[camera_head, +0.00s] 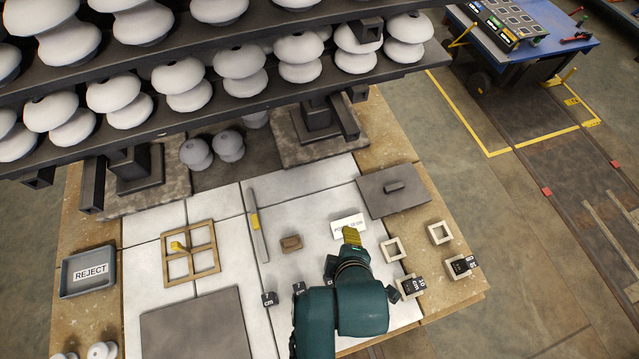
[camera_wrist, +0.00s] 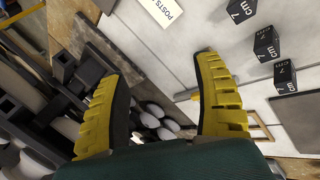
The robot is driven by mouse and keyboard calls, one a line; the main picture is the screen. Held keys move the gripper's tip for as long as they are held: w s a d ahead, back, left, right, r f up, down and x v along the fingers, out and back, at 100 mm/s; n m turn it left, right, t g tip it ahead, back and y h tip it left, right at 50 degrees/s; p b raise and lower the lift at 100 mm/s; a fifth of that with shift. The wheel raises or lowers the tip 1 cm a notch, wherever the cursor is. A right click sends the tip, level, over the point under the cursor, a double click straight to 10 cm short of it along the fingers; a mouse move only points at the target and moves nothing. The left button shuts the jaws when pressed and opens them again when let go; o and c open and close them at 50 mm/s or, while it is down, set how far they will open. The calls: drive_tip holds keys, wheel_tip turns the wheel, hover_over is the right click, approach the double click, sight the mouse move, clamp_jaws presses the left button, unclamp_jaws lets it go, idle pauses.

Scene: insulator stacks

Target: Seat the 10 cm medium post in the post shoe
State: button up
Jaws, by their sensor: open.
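Two dark blocks with 10 cm labels, the posts, stand at the right of the bench in the head view: one post (camera_head: 413,286) close to my wrist, the other post (camera_head: 461,266) farther right. Beige square frames (camera_head: 391,250) (camera_head: 440,233) lie behind them. A small brown block (camera_head: 291,243) lies on the white surface; I cannot tell which item is the post shoe. My gripper (camera_head: 351,236) is over the white surface by the POSTS card (camera_head: 347,223). In the wrist view my gripper (camera_wrist: 160,68) is open, with nothing between its yellow fingers.
Dark 7 cm blocks (camera_head: 269,299) stand front centre. A wooden frame (camera_head: 191,253), a grey bar (camera_head: 257,228), a dark plate with a handle (camera_head: 394,190) and a REJECT tray (camera_head: 88,271) lie around. A rack of white insulators (camera_head: 240,62) overhangs the back.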

drive_tip(key=s+f+n+g+p, duration=0.4)
drive_tip(key=s+n+g, duration=0.2)
drive_tip(key=s, duration=0.8)
drive_tip(key=f, duration=0.4)
drive_tip(key=f+b, duration=0.1)
drive_tip(key=f, duration=0.3)
drive_tip(key=f+b, duration=0.1)
drive_tip(key=f, duration=0.2)
drive_tip(key=shift+s+d+f, duration=0.1)
drive_tip(key=shift+s+f, duration=0.25)
drive_tip(key=shift+f, duration=0.05)
drive_tip(key=f+b, duration=0.1)
drive_tip(key=f, duration=0.4)
drive_tip(key=shift+d+f, duration=0.2)
drive_tip(key=shift+s, duration=0.1)
clamp_jaws()
